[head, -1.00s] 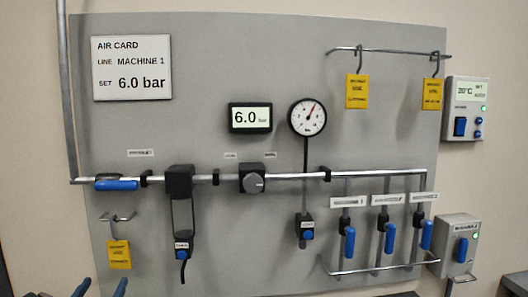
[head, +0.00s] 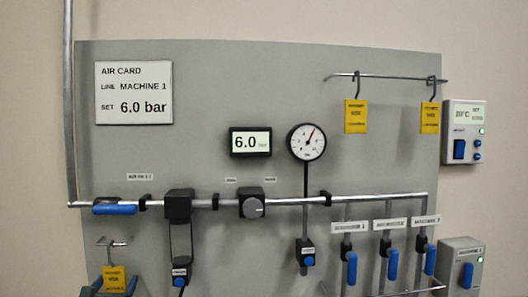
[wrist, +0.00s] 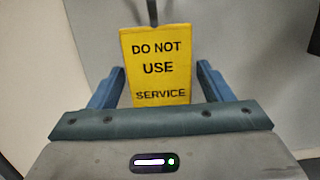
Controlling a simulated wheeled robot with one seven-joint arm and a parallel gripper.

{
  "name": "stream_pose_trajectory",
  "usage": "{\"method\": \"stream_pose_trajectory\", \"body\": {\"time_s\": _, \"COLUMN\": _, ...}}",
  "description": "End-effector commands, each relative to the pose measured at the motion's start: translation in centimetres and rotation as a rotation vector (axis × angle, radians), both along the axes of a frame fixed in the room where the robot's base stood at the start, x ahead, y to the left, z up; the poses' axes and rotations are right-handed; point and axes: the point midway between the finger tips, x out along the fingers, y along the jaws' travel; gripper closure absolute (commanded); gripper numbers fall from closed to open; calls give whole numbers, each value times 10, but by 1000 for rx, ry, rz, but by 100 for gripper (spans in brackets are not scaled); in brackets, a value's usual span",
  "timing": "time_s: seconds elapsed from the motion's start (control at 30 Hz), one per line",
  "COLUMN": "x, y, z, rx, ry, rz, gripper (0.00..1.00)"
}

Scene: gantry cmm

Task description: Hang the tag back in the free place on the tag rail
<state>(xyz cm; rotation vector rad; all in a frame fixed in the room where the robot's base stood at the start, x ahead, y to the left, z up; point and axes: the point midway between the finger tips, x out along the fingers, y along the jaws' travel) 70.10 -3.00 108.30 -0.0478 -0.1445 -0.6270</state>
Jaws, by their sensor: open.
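A yellow tag (head: 114,279) hangs from a small hook (head: 113,242) at the lower left of the grey panel. In the wrist view the tag (wrist: 157,65) reads "DO NOT USE SERVICE" and hangs about upright. My gripper (wrist: 160,68) is open, with one blue finger on each side of the tag; gaps show between fingers and tag. In the head view my gripper (head: 115,277) is at the bottom left, partly cut off. The tag rail (head: 392,79) is at the upper right, with one yellow tag (head: 356,116) left of its middle and another (head: 430,117) near its right end.
A horizontal pipe (head: 290,201) with a blue-handled valve (head: 115,209) runs above the lower-left tag. A gauge (head: 306,142), a display (head: 250,142) and an air card (head: 134,93) are on the panel. The rail's stretch between its two tags is bare.

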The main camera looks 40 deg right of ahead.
Motion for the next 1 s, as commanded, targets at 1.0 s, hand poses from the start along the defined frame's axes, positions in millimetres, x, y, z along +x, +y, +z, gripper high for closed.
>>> {"method": "stream_pose_trajectory", "body": {"time_s": 1.0, "x": 0, "y": 0, "z": 20, "rx": 1, "ry": -1, "rz": 0, "gripper": 61}}
